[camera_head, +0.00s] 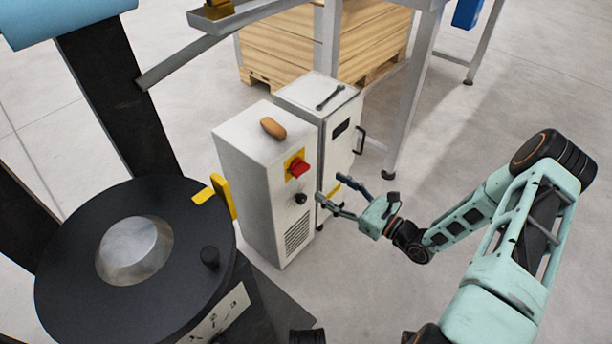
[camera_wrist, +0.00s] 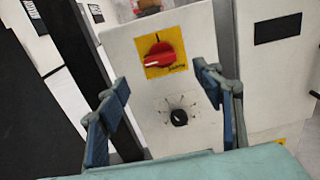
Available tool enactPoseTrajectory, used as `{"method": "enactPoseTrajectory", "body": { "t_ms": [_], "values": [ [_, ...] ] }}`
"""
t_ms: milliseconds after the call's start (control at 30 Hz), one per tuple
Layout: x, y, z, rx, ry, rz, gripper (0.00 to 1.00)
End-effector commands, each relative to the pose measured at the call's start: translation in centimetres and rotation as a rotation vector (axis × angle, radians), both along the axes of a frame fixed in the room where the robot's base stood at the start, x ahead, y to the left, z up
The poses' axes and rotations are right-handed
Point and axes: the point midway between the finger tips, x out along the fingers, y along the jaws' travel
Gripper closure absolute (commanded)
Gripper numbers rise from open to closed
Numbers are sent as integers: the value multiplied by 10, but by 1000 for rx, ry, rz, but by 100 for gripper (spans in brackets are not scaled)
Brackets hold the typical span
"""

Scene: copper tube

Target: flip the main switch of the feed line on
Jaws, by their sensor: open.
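The red main switch (camera_head: 299,168) sits on a yellow plate high on the front face of a white control cabinet (camera_head: 263,200). In the wrist view the red switch (camera_wrist: 159,54) shows above and between my fingers, with a white mark at its left end. A black knob (camera_wrist: 179,117) with a dial scale is below it; it also shows in the head view (camera_head: 301,198). My gripper (camera_head: 331,192) is open and empty, in front of the cabinet and apart from it. In the wrist view my gripper (camera_wrist: 165,105) has its blue fingers spread either side of the knob.
A brown oblong object (camera_head: 273,128) lies on top of the cabinet. A second white cabinet (camera_head: 345,140) with a handle and a wrench on top stands behind right. A black round machine table (camera_head: 180,260) is at left. Floor at right is clear around my arm.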

Motion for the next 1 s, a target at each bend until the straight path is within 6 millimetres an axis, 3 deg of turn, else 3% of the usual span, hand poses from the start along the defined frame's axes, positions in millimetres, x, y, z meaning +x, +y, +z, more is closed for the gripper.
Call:
{"method": "enactPoseTrajectory", "body": {
  "t_ms": [300, 500, 900, 1000],
  "values": [
    [37, 49, -3, -5, -2, 4, 39],
    [52, 68, -2, -7, -2, 4, 39],
    [57, 74, 0, -6, -1, 2, 39],
    [57, 74, -1, -6, -1, 2, 50]
  ]
}}
